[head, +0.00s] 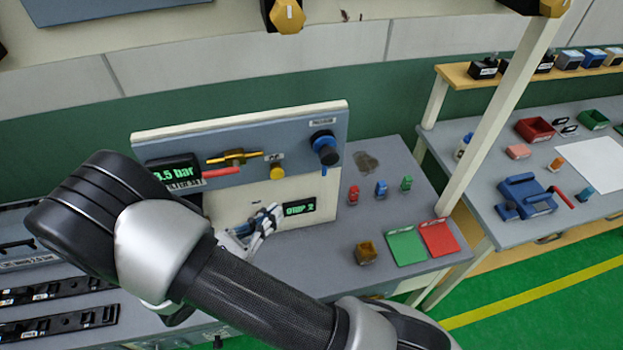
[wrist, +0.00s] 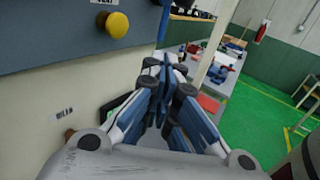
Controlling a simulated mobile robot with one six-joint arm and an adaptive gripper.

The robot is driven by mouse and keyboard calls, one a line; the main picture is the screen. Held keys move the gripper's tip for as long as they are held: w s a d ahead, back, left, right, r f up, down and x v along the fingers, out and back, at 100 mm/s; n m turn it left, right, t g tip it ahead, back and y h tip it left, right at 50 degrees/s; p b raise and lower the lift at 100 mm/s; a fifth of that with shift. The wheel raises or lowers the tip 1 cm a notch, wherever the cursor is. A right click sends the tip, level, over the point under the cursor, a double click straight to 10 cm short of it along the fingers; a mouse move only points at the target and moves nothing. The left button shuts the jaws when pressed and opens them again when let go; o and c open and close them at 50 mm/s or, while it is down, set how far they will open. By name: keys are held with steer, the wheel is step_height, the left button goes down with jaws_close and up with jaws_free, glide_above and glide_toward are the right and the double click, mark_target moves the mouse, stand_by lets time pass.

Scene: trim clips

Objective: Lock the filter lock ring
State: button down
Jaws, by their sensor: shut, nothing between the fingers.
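A blue filter body with a dark bowl (head: 327,152) is mounted at the right end of the blue-grey panel (head: 225,143). Its lock ring cannot be told apart clearly at this size. In the wrist view, a dark blue part at the top edge may be the same filter (wrist: 163,20), mostly cut off. My gripper (head: 268,218) is in front of the pale lower board, below and to the left of the filter and apart from it. The wrist view shows my gripper (wrist: 167,62) with its blue-padded fingers together and nothing between them.
A yellow button (head: 277,172) and a brass valve with a red handle (head: 222,173) sit left of the filter. A lit display (head: 299,208) is beside my gripper. Small coloured parts, a brown block (head: 366,252) and green and red mats (head: 406,247) lie on the bench.

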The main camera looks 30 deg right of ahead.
steer(key=x, duration=1.4)
steer(key=shift+p, duration=0.4)
